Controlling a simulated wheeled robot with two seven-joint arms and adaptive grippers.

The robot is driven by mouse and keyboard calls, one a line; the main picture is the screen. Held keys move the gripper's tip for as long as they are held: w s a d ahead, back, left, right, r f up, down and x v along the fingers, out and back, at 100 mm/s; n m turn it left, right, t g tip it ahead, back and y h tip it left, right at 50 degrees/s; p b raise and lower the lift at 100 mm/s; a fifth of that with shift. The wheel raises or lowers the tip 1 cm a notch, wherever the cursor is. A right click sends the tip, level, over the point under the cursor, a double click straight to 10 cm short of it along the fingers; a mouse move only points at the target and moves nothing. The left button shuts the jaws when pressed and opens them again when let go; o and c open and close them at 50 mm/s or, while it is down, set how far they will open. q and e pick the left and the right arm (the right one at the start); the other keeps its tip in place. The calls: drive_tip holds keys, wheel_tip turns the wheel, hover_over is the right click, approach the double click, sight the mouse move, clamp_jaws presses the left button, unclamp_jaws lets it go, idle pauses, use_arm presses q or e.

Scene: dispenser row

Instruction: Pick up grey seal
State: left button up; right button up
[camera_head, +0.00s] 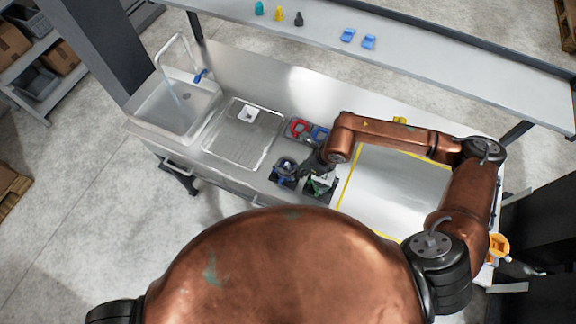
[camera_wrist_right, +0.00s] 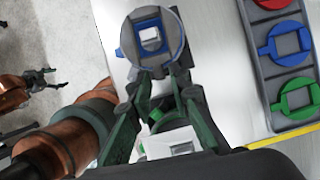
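My right gripper (camera_wrist_right: 162,92) reaches over the counter between two small dark-based units. Its fingers are apart, and I see nothing clearly gripped between them. Just past the fingertips in the right wrist view is a round grey piece (camera_wrist_right: 128,38) with a blue square frame and a white centre. It seems to sit on the blue unit (camera_head: 285,168), and I cannot tell if it is the grey seal. The green unit (camera_head: 320,186) is partly under the gripper. A small dark gripper (camera_wrist_right: 45,78), likely my left one, shows over the floor; its opening is unclear.
A grey rack (camera_wrist_right: 272,85) holds red (camera_wrist_right: 270,3), blue (camera_wrist_right: 288,45) and green (camera_wrist_right: 298,97) square-holed pieces. A drain tray (camera_head: 225,150) and sink (camera_head: 165,112) lie to the left. A yellow-edged bare area (camera_head: 385,190) is on the right. A shelf (camera_head: 420,58) spans the back.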

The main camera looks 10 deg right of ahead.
drive_tip(key=shift+f+b, duration=0.2)
drive_tip(key=shift+b, duration=0.1)
drive_tip(key=shift+c, duration=0.4)
clamp_jaws()
